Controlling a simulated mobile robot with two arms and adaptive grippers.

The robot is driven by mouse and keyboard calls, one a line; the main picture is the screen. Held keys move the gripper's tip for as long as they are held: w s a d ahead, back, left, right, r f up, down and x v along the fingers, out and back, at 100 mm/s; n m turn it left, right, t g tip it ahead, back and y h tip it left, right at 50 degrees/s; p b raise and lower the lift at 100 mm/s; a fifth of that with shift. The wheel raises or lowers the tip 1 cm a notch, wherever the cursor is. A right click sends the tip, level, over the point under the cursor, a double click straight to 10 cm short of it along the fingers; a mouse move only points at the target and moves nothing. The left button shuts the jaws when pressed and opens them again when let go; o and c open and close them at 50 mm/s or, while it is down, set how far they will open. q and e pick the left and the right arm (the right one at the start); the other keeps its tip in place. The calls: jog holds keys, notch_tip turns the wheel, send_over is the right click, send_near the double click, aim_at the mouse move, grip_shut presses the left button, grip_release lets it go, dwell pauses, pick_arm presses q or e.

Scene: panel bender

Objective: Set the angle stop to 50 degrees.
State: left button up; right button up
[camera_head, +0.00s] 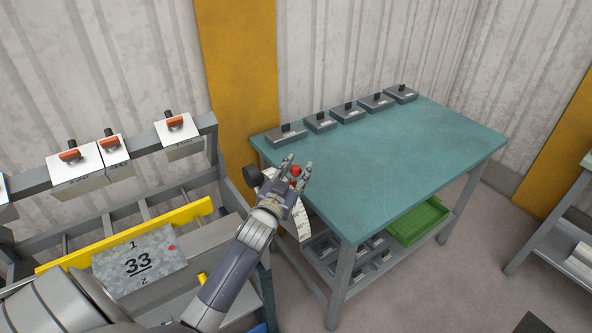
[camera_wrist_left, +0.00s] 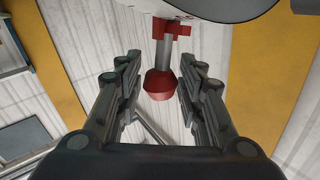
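The angle stop's white curved scale (camera_head: 301,222) shows at the side of the panel bender, partly hidden behind my left gripper. A red knob (camera_head: 296,170) shows by the fingers; in the left wrist view the red knob (camera_wrist_left: 160,85) hangs on a grey rod below a red bracket (camera_wrist_left: 176,27). My left gripper (camera_head: 298,164) is open, with its fingers (camera_wrist_left: 157,80) apart on either side of the knob. I see a gap on both sides of it. The scale's reading cannot be made out. My right gripper is not in view.
The teal table (camera_head: 400,160) stands to the right, with several grey blocks along its back edge. A green crate (camera_head: 418,222) sits on its lower shelf.

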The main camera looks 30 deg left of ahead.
pick_arm(q)
grip_shut()
jog(key=shift+f, duration=0.1)
jog(key=s+d+f+m+t+h+b, duration=0.2)
jog(key=d+f+m+b, duration=0.7)
jog(key=b, duration=1)
jog(key=shift+s+d+m+t, duration=0.3)
jog(key=shift+s+d+t, duration=0.75)
jog(key=shift+s+t, duration=0.35)
jog(key=shift+w, duration=0.1)
jog(key=o, duration=0.6)
grip_release()
